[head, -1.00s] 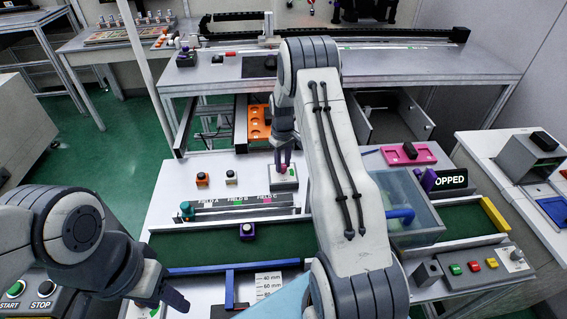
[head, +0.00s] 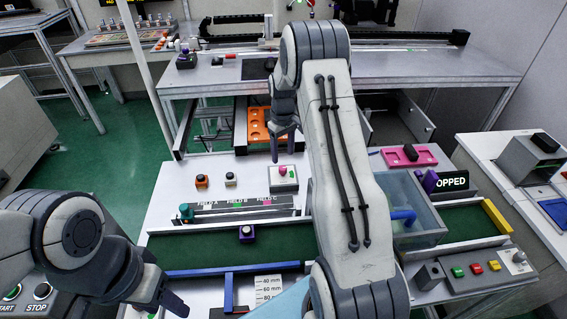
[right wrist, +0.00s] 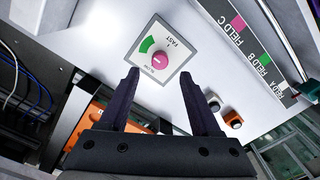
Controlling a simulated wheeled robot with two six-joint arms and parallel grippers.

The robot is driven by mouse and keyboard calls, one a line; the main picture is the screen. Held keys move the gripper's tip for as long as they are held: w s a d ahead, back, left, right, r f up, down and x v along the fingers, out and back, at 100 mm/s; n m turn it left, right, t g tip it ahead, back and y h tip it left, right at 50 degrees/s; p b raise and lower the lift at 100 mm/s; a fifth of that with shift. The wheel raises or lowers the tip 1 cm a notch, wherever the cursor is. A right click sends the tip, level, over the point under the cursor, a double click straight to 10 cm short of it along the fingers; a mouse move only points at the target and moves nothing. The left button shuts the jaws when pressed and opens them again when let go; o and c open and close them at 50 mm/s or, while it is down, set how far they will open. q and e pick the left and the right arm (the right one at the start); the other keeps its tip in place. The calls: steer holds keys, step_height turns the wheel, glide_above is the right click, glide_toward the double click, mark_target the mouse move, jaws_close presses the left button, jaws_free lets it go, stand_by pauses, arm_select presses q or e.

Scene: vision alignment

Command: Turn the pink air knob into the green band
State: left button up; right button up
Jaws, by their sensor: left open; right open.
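The pink air knob (head: 283,170) sits on a pale square dial plate (head: 285,184) on the white bench. In the right wrist view the pink knob (right wrist: 159,61) has a short white mark, whose exact direction is too small to judge. The green band (right wrist: 147,44) curves beside the knob at upper left, with FAST and SLOW lettering on the plate. My right gripper (head: 284,152) is open and empty, above and apart from the knob; its fingertips (right wrist: 158,72) straddle the knob in the picture. My left gripper (head: 167,307) is open and empty at lower left.
A strip labelled FIELD A, B, C (head: 238,208) and a green conveyor (head: 200,254) lie nearer me. My right arm covers the area right of the dial.

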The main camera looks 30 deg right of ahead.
mark_target(283, 168)
steer(key=shift+r, duration=2.35)
